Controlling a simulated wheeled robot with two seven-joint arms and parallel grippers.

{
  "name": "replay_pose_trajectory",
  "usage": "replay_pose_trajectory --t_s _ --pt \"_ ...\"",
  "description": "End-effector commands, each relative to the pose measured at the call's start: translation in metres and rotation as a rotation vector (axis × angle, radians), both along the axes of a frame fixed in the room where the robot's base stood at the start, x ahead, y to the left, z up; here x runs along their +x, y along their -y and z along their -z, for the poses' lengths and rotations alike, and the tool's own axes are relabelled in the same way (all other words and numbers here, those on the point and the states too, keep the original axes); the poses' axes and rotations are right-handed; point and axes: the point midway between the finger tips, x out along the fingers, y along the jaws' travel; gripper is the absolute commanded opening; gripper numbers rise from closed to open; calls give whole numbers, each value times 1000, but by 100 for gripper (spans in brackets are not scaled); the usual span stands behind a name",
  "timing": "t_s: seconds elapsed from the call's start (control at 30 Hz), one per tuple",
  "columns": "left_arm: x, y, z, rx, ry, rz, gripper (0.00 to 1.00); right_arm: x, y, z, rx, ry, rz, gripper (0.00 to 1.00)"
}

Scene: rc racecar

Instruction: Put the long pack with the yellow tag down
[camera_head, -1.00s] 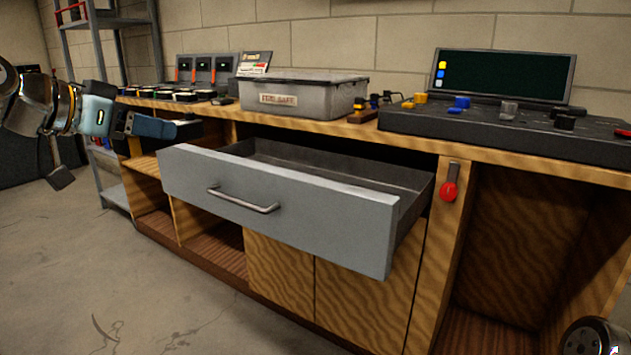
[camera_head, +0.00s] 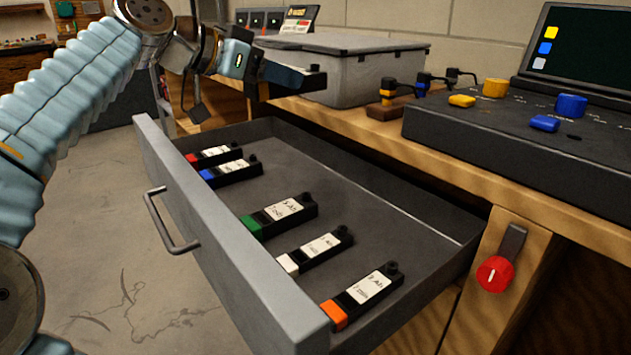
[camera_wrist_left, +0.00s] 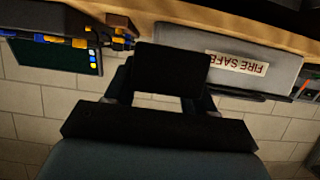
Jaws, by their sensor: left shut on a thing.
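My left gripper (camera_head: 275,76) is shut on a dark pack (camera_head: 310,70) and holds it in the air above the back left of the open drawer (camera_head: 264,242), in front of the grey case. In the left wrist view the dark pack (camera_wrist_left: 172,70) shows between the fingers. No yellow tag is visible on it from here. Several black packs lie in the drawer in a row, with red (camera_head: 191,158), blue (camera_head: 207,174), green (camera_head: 250,226), white (camera_head: 288,263) and orange (camera_head: 334,315) ends. My right gripper is not in view.
A grey case (camera_head: 340,72) marked FIRE SAFE in the left wrist view (camera_wrist_left: 238,62) stands on the wooden bench. A black console (camera_head: 500,150) with yellow and blue knobs is at right. A red knob (camera_head: 495,274) hangs on the bench front.

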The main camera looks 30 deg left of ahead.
Motion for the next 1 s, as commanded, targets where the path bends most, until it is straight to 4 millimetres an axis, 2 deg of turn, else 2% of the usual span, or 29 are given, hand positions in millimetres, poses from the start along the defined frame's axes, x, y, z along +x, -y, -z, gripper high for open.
replay_pose_trajectory --t_s 0.2,0.67,0.8,1.0 --pt "-1 0 53 -2 -1 0 2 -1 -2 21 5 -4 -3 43" --pt "-1 0 138 -1 0 -1 2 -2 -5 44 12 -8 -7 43" --pt "22 10 133 1 -1 1 2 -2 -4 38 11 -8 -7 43" --pt "37 15 133 0 1 0 2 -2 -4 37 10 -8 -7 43"
